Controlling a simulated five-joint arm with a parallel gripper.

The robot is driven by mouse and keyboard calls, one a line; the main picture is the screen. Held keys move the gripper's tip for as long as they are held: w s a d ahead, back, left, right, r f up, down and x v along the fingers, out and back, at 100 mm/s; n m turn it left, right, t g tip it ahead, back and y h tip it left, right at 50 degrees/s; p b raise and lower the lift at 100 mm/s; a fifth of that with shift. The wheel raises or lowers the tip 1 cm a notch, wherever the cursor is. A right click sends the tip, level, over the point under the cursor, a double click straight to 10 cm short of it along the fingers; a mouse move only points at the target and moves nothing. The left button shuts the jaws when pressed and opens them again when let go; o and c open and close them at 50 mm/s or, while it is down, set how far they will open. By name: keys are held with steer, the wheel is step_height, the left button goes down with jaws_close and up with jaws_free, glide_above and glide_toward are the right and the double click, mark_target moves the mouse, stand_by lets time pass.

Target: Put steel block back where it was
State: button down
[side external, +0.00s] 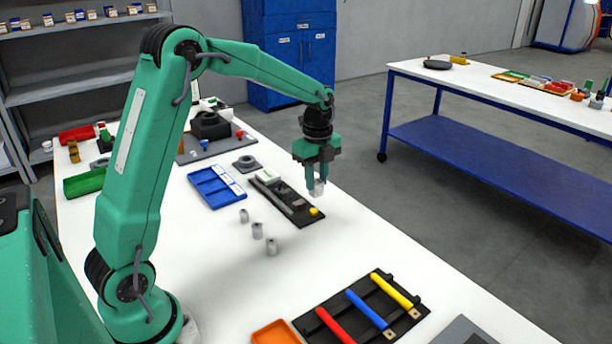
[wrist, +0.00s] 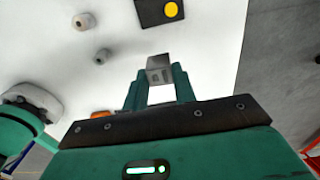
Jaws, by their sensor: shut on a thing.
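The steel block (side external: 318,188) is a small light grey block between the fingertips of my gripper (side external: 316,178). My gripper is shut on it and holds it above the white table, near the table's right edge. In the wrist view the steel block (wrist: 159,70) shows as a grey metal cube at the ends of the green fingers (wrist: 160,82). In the side view, a black tray (side external: 284,207) with grey pieces and a yellow round part lies just left of my gripper. Part of this tray (wrist: 150,13) with the yellow part shows at the top of the wrist view.
A black holder (side external: 360,312) with red, blue and yellow handled tools lies nearer. Between them the right side is clear.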

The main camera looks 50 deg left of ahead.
steer(key=s+d, duration=0.3)
steer(key=d, duration=0.6)
steer(key=s+d, duration=0.3)
steer(key=d, duration=0.6)
steer(key=shift+s+f, duration=0.3)
steer(key=shift+f, duration=0.05)
steer(key=shift+a, duration=0.1)
steer(key=w+a+f, duration=0.1)
steer(key=a+f, duration=0.1)
steer(key=a, duration=0.1)
steer(key=w+a+f, duration=0.2)
steer(key=a, duration=0.2)
steer(key=w+a+f, duration=0.2)
steer(key=a+f, duration=0.1)
steer(key=shift+w+a, duration=0.15)
steer(key=shift+w, duration=0.1)
steer(key=shift+f, duration=2)
steer(key=shift+f, duration=0.1)
